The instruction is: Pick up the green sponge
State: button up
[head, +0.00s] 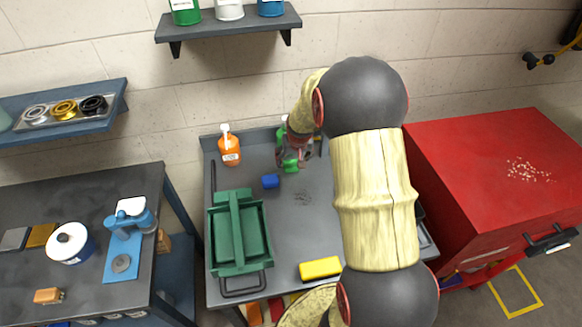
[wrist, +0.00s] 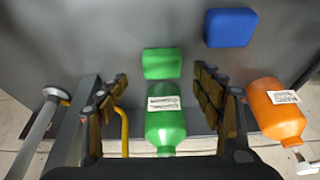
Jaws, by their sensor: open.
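The green sponge (wrist: 162,63) is a small block on the grey cart top. It lies just beyond and between my fingertips in the wrist view; in the head view the green sponge (head: 291,167) shows below my gripper (head: 297,153). My gripper (wrist: 161,78) is open, with nothing held between its padded fingers. A green bottle (wrist: 166,128) with a white label stands right beside the sponge, between the fingers in the wrist view. Whether sponge and bottle touch is hard to tell.
A blue block (wrist: 230,27) and an orange bottle (wrist: 277,110) are close by. The cart (head: 310,215) also bears a green tool tray (head: 238,268) and a yellow block (head: 320,268). A red cabinet (head: 480,170) stands right; a dark workbench (head: 90,195) stands left.

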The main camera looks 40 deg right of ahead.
aim_at(291, 164)
jog(key=b+x, duration=0.1)
jog(key=x, duration=0.3)
jog(key=shift+w+a+f, duration=0.1)
jog(key=shift+w+f, duration=0.05)
jog(key=shift+f, duration=0.25)
jog(key=shift+c, duration=0.6)
jog(key=c, duration=0.7)
jog(key=shift+c, duration=0.9)
jog(key=shift+r, duration=0.15)
